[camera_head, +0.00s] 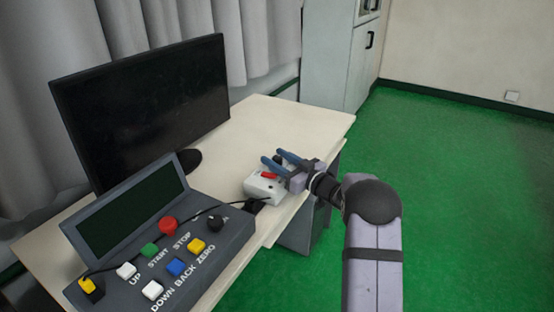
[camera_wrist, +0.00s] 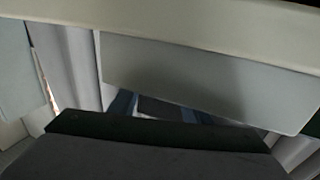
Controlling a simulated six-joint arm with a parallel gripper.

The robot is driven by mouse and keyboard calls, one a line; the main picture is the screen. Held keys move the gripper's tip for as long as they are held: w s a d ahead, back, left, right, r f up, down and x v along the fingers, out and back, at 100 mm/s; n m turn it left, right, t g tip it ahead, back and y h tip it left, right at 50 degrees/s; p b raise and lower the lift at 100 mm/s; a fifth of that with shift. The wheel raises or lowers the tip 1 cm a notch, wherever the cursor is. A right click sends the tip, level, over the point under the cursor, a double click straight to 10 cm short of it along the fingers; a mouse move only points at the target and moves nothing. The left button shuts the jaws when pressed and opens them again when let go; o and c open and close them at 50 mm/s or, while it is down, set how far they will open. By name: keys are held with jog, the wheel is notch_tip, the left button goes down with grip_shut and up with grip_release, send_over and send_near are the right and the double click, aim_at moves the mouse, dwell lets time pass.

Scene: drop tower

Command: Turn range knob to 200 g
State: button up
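A small white box (camera_head: 263,188) with a red part (camera_head: 269,175) on top stands near the right edge of the desk. My gripper (camera_head: 273,156) is over this box, its two blue fingers apart and pointing left. A small dark part, maybe a knob, shows between the fingers; I cannot tell if they touch it. No range marks or 200 g label can be read. In the wrist view, the blue fingers show only partly behind a dark shape, and no knob can be made out.
A black monitor (camera_head: 150,105) stands at the back of the cream desk (camera_head: 310,118). The console has several coloured buttons, including a red STOP button (camera_head: 168,226). A black cable runs across it. Green floor (camera_head: 450,190) lies open on the right.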

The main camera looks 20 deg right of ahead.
aim_at(281, 160)
jog(key=shift+v, duration=3.7)
